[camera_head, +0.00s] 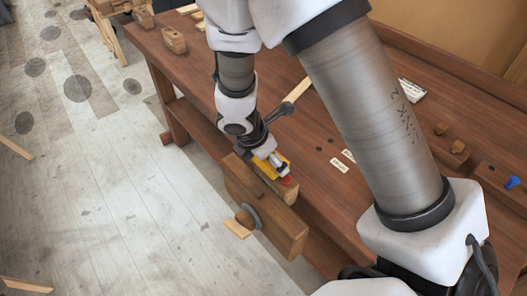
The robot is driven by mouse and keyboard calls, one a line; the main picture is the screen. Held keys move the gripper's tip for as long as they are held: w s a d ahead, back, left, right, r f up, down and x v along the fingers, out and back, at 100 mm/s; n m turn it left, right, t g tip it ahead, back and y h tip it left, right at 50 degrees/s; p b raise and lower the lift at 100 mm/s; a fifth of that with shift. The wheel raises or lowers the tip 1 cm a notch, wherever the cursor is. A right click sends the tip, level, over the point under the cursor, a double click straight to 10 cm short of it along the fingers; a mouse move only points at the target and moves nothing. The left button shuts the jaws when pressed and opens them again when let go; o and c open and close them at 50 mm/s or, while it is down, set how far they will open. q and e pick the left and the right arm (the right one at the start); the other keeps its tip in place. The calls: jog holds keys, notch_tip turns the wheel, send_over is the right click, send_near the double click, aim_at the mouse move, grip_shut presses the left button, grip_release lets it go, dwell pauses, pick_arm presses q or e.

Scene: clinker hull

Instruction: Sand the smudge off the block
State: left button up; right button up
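A pale wooden block (291,194) sits at the bench's front edge, behind the dark front jaw (270,220) of a wooden vise. A small red smudge (287,181) shows on top of the block. My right gripper (272,160) points down over the block, just up and left of the smudge. It appears closed around a yellow sanding block (282,164), which looks to be on or just above the wooden block; contact is hard to tell. The fingers and part of the yellow piece are hidden or small. My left gripper is not in view.
The wooden workbench (310,135) runs from upper left to right. A long-handled tool (297,91) lies behind the gripper. White labels (339,165), small wooden pieces (457,146) and a blue item (512,182) lie farther right. The floor (150,210) at left is mostly open.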

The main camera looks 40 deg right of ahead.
jog(key=shift+s+f+b, duration=0.25)
jog(key=shift+s+b, duration=0.15)
jog(key=shift+s+d+f+b, duration=0.1)
jog(key=shift+s+f+b, duration=0.15)
jog(key=shift+s+b, duration=0.4)
jog(key=shift+c, duration=0.8)
jog(key=shift+s, duration=0.4)
jog(key=c, duration=0.4)
jog(key=shift+o, duration=0.2)
jog(key=shift+s+r+p, duration=0.3)
jog(key=shift+s+r, duration=0.15)
jog(key=shift+w+r+p, duration=0.1)
jog(key=shift+w+p, duration=0.55)
jog(key=shift+w, duration=0.3)
jog(key=shift+w+f+p, duration=0.2)
jog(key=shift+w+p, duration=0.1)
jog(key=shift+w, duration=0.5)
jog(key=w, duration=0.1)
jog(key=w+p, duration=0.2)
jog(key=shift+w+a+r, duration=0.1)
jog(key=shift+a+r, duration=0.15)
jog(key=shift+w+f+p, duration=0.2)
jog(key=shift+w+p, duration=0.1)
